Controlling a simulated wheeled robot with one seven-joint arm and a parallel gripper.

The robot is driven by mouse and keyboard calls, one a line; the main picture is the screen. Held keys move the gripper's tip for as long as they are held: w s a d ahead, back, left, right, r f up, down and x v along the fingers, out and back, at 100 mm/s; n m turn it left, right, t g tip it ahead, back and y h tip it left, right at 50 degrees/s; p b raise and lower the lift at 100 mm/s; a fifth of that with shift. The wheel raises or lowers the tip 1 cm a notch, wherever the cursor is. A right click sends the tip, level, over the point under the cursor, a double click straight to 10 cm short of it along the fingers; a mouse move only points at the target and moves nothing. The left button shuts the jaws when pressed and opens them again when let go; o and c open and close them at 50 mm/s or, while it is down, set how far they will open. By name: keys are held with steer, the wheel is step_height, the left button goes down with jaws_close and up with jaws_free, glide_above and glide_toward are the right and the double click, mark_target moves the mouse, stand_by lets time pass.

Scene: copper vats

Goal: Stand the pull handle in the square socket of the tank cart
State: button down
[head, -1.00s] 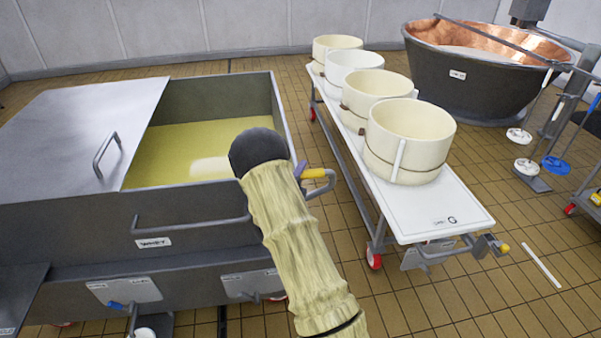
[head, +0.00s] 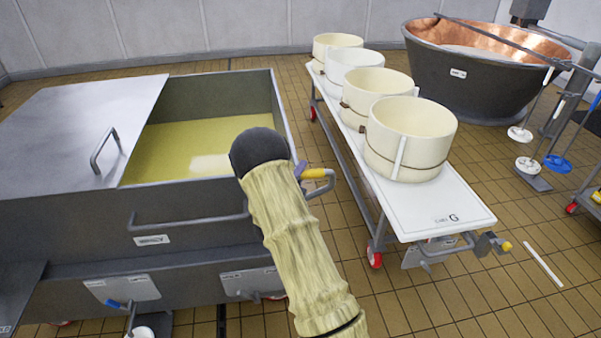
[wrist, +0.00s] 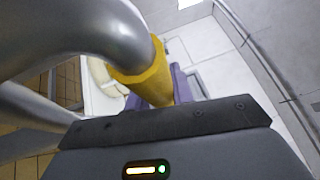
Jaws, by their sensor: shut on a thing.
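My gripper (head: 301,170) is shut on the pull handle (head: 315,174), which has a yellow sleeve and a bent grey tube. My arm hides part of both in the head view. In the wrist view the handle's yellow sleeve (wrist: 146,76) lies against the purple fingers (wrist: 182,84), and the thick grey tube curves off to the left. The handle's lower end is not clear. The grey tank (head: 85,225), apparently the tank cart, stands at the left with yellowish liquid inside. I cannot make out its square socket.
A white-topped mould cart (head: 455,210) with several cream moulds stands right of the tank. A grey bracket with a yellow tip (head: 505,245) sticks out at its near end. A copper vat (head: 480,75) stands behind. Tiled floor shows between tank and cart.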

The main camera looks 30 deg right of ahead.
steer(key=shift+f+b, duration=1.25)
steer(key=shift+b, duration=0.2)
stand_by(0.4)
steer(key=shift+f+b, duration=4.15)
steer(key=shift+b, duration=0.3)
steer(key=c, duration=1.1)
jaws_free()
steer(key=shift+f, duration=0.2)
steer(key=b+v, duration=0.2)
steer(key=v, duration=1.5)
steer(key=shift+s+a+r, duration=0.15)
